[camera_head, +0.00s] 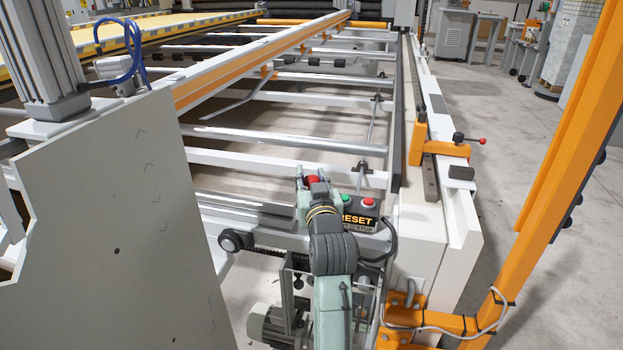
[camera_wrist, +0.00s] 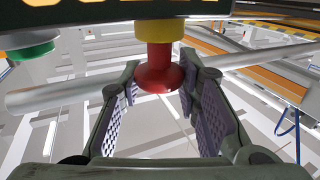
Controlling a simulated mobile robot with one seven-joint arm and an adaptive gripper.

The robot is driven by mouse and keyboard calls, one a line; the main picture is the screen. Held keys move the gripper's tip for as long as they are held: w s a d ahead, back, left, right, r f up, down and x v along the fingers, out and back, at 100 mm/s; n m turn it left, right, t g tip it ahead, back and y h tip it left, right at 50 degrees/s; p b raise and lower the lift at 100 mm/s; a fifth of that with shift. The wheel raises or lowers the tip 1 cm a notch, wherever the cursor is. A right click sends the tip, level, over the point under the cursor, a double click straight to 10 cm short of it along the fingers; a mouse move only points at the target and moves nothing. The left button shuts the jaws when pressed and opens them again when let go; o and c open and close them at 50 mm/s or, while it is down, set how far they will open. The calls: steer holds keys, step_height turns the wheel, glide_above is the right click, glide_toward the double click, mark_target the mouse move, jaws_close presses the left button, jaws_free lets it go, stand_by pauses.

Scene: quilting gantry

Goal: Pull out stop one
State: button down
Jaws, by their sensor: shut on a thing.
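Stop one appears to be the red mushroom button (camera_wrist: 158,72) with a yellow collar (camera_wrist: 160,31), in the wrist view under the dark edge of a control box. My gripper (camera_wrist: 160,98) has its ridged finger pads on either side of the red head and is shut on it. In the head view, my gripper (camera_head: 313,176) is at the left end of the control box, with the red head (camera_head: 313,180) showing between its fingers. Whether the button is pulled out or pressed in cannot be told.
The control box carries a RESET label (camera_head: 358,219), a green button (camera_head: 345,197) and another red button (camera_head: 369,203). A white rail (camera_head: 260,160) runs behind my gripper. A grey panel (camera_head: 110,240) stands left; an orange post (camera_head: 560,150) stands right.

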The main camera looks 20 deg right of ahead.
steer(key=shift+r, duration=0.25)
steer(key=c, duration=1.2)
jaws_free()
steer(key=shift+c, duration=0.2)
steer(key=shift+f, duration=0.1)
steer(key=s+a, duration=0.1)
steer(key=s, duration=0.6)
steer(key=shift+s+a, duration=0.2)
steer(key=shift+s, duration=0.05)
